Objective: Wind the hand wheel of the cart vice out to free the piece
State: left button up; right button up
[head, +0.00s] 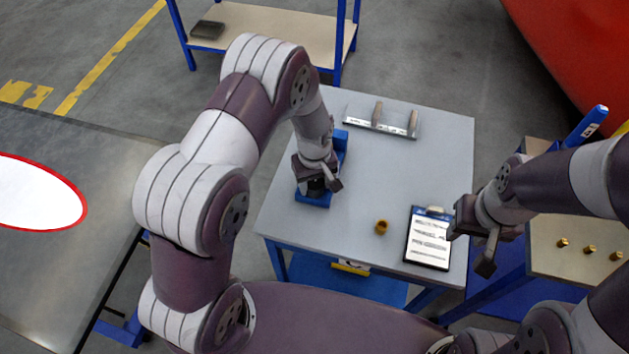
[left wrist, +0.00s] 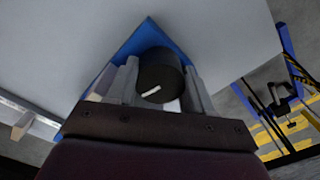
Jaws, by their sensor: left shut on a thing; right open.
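The blue cart vice (head: 341,146) stands on the grey cart top (head: 270,222), mostly hidden under my left gripper in the head view. My left gripper (head: 318,186) points down over the vice. In the left wrist view its two fingers (left wrist: 160,92) are shut on the black hand wheel (left wrist: 158,70), one finger on each side. The wheel has a white mark on its face. Blue vice body (left wrist: 150,36) shows behind the wheel. The piece in the vice cannot be made out. My right gripper (head: 476,235) is open and empty, by the cart's right edge near the clipboard.
A clipboard (head: 428,238) and a small brass-coloured part (head: 381,227) lie at the cart's front. A metal rack (head: 381,121) stands at its back. A side table (head: 570,262) with several brass parts is at right. The cart's middle right is clear.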

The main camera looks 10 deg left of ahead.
aim_at(314, 182)
pick_arm(q)
jog(key=shift+w+r, duration=0.15)
jog(key=shift+w, duration=0.05)
jog(key=o, duration=1)
jog(key=shift+s, duration=0.1)
notch_tip(314, 182, up, 8)
jog(key=p, duration=0.6)
jog(key=shift+s+r, duration=0.1)
jog(key=shift+s, duration=0.05)
